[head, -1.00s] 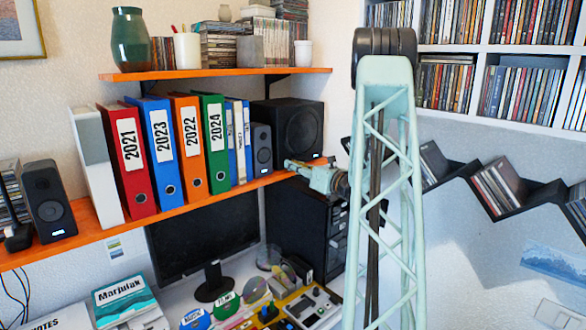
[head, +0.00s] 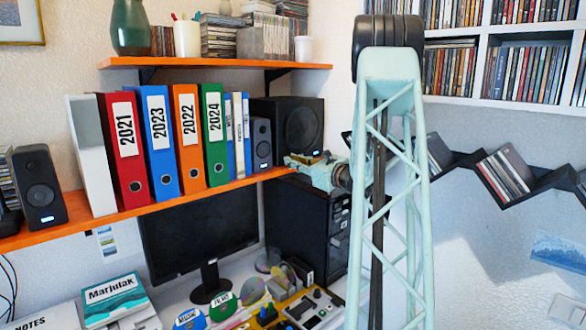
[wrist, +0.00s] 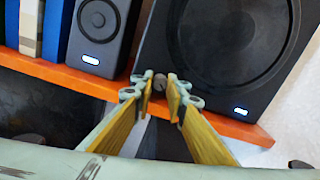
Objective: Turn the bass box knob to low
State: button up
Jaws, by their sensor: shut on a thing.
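The bass box (head: 300,128) is the large black speaker at the right end of the orange shelf, with a round cone. In the wrist view its front (wrist: 225,50) fills the upper right, with a lit light at the lower right. The small grey-brown knob (wrist: 160,80) is at the box's lower left edge, partly hidden by the fingers. My gripper (head: 290,161) reaches the box's lower front. In the wrist view my gripper (wrist: 157,94) has its fingertips on either side of the knob, shut on it. The knob's setting cannot be read.
A small speaker (head: 262,143) with a lit light stands just left of the bass box. Binders (head: 160,140) line the orange shelf (head: 130,230) further left. A monitor (head: 200,240) and a black computer case (head: 305,220) are below the shelf.

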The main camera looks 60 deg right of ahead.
jog(key=shift+f+n+b, duration=0.1)
jog(key=shift+n+b, duration=1.4)
jog(key=shift+b, duration=1.05)
jog(key=shift+n+b, duration=0.3)
jog(key=shift+b, duration=0.1)
jog(key=o, duration=0.9)
jog(key=shift+c, duration=0.2)
jog(key=shift+r+m+p, duration=0.15)
jog(key=shift+m+p, duration=0.95)
jog(key=shift+p, duration=0.9)
jog(key=shift+r+m+p, duration=0.1)
jog(key=shift+m+p, duration=1)
jog(key=shift+p, duration=0.9)
jog(key=shift+m+p, duration=2.3)
jog(key=shift+p, duration=1.6)
